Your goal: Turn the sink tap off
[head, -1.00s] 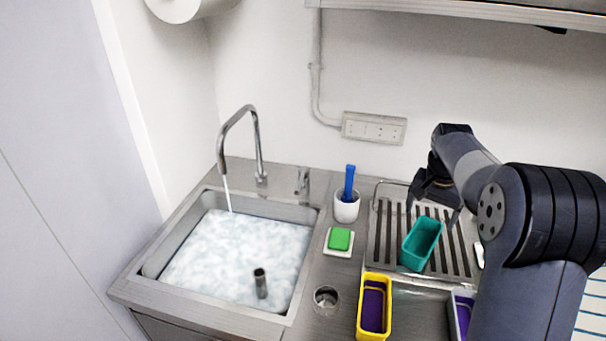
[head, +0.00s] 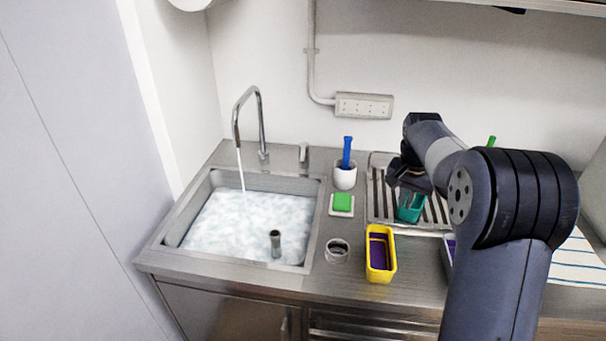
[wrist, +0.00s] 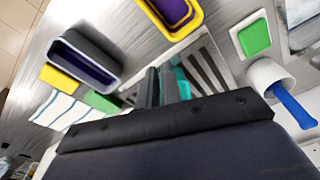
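The sink tap (head: 262,125) is a tall curved metal spout at the back of the sink, and a stream of water (head: 241,168) runs from it. A small upright metal fitting (head: 303,153), perhaps its lever, stands to its right. The steel sink basin (head: 172,222) holds pale, rippled water with a short dark pipe (head: 275,243) standing in it. My gripper (head: 408,187) is over the drainer, well right of the tap, at a teal container (head: 411,209). In the wrist view my dark fingers (wrist: 164,87) partly cover the teal container; their opening and any contact are unclear. The tap is outside the wrist view.
Right of the sink are a white cup with a blue-handled tool (head: 345,177), a green sponge on a white dish (head: 342,203), a round metal ring (head: 337,250) and a yellow container (head: 381,274). The slatted drainer (head: 378,200) lies beyond. A socket strip (head: 364,105) is on the wall.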

